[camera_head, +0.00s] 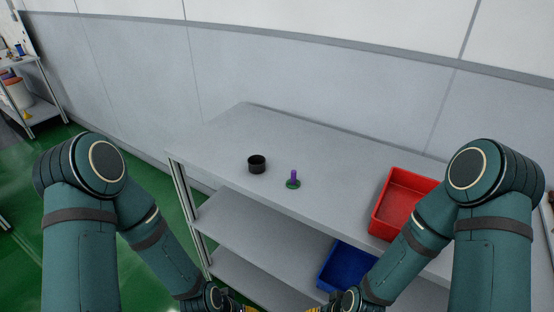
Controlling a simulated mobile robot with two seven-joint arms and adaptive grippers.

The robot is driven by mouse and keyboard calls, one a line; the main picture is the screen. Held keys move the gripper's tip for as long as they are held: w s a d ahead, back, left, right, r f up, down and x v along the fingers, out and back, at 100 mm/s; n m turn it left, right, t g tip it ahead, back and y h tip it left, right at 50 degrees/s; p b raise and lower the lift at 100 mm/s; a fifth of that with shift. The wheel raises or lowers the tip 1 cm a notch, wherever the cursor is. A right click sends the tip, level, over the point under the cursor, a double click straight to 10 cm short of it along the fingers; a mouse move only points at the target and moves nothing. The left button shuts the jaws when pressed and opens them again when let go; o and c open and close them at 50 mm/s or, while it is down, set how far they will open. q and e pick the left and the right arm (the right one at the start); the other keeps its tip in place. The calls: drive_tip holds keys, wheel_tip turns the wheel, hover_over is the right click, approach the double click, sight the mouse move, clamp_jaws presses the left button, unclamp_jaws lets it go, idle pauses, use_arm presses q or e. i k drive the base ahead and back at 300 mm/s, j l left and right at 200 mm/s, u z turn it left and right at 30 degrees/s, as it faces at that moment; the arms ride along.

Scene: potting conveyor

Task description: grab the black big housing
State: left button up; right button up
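The black housing (257,166) is a short, round, open-topped cup. It stands upright on the grey table top (245,125), left of the middle. My two arms reach down on either side of the table, and both hands are at the bottom edge of the head view. Only small parts of the grippers show there, so their fingertips are cut off. The hands are well in front of and below the black housing, apart from it. Nothing touches the housing.
A red bin (401,205) is at the table's right, partly behind my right arm. A blue bin (345,266) sits on the shelf below. The table's back left is clear, near the wall.

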sight(256, 163)
drive_tip(key=i+j+z, duration=0.15)
drive_tip(key=j+z, duration=0.75)
drive_tip(key=j, duration=0.25)
drive_tip(key=j+z, duration=0.45)
drive_tip(key=j, duration=0.15)
